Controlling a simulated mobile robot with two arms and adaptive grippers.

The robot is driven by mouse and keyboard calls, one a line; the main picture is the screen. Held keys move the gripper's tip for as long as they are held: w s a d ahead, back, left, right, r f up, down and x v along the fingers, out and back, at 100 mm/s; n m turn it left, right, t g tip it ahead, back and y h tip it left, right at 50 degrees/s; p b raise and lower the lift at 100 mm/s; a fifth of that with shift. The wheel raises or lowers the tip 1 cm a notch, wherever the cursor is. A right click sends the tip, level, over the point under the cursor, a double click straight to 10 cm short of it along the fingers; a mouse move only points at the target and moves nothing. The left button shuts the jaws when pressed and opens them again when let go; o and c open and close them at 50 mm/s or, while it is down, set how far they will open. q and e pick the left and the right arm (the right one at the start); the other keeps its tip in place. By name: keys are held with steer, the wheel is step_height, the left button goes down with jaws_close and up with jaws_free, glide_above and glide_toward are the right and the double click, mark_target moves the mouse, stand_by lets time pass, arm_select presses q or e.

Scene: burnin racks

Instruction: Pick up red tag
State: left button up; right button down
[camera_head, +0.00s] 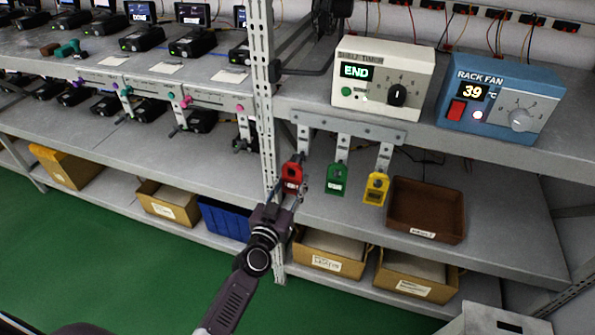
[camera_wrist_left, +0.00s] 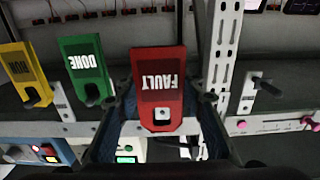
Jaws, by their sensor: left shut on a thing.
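The red tag (camera_head: 291,176) hangs at the left end of the hook strip under the upper shelf. It reads FAULT in the left wrist view (camera_wrist_left: 158,85), where it appears upside down between my fingers. My left gripper (camera_head: 290,195) is shut on the red tag, with a finger on each side of it. The green tag (camera_head: 336,178) reads DONE and the yellow tag (camera_head: 376,188) reads RUN; both hang to the right in the head view. My right gripper is not in view.
A grey upright post (camera_head: 262,90) stands just left of the red tag. Above are a white timer box (camera_head: 383,75) reading END and a blue RACK FAN box (camera_head: 500,100). A brown tray (camera_head: 425,208) sits on the lower shelf at right. Cardboard bins (camera_head: 330,250) are below.

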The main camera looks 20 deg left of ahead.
arm_select(q)
steer(key=s+r, duration=0.1)
steer(key=s, duration=1.2)
steer(key=shift+a, duration=0.25)
steer(key=s, duration=0.7)
steer(key=shift+s+p, duration=0.3)
steer(key=shift+p, duration=0.05)
stand_by(0.3)
steer(key=shift+a, duration=0.15)
stand_by(0.8)
